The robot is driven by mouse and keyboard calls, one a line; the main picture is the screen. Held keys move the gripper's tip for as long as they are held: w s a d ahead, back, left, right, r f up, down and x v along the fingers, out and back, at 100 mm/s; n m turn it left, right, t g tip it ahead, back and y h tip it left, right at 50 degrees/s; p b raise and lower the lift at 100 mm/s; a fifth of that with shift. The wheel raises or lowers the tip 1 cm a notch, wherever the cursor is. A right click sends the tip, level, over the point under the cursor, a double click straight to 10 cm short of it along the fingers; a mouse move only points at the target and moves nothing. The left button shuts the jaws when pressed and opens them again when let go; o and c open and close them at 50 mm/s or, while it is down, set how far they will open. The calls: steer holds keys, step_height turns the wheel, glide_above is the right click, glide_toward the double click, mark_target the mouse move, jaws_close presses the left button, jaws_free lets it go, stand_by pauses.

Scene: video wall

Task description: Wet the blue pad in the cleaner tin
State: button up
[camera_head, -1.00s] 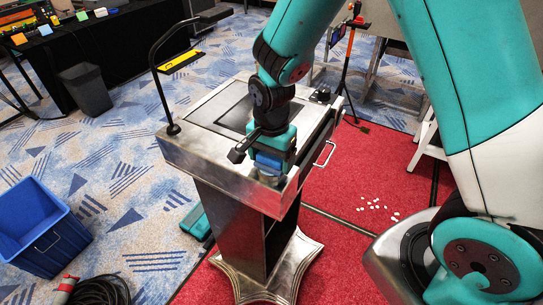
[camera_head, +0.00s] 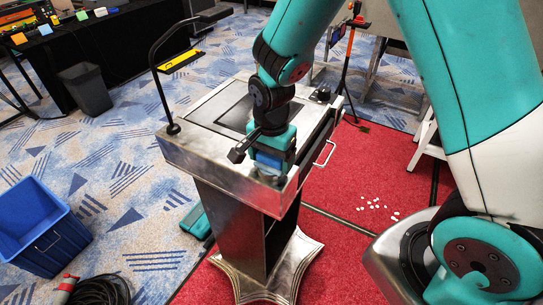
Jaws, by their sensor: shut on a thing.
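My gripper (camera_head: 268,166) points down over the near right corner of the metal lectern (camera_head: 215,178). It is shut on the blue pad (camera_head: 270,158), which shows as a blue patch at the jaws. Just below the pad, a small pale metallic rim (camera_head: 268,180) shows at the lectern's corner; it may be the cleaner tin. I cannot tell whether the pad touches it or is inside it, because the gripper hides most of it.
A gooseneck lamp (camera_head: 157,80) rises from the lectern's left side. A blue crate (camera_head: 38,228) and a coiled black cable (camera_head: 100,290) lie on the floor at left. A dark bin (camera_head: 86,90) stands behind. Small white bits (camera_head: 374,204) lie on the red carpet.

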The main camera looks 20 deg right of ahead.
step_height(320, 180, up, 7)
steer(key=p, duration=0.6)
stand_by(0.8)
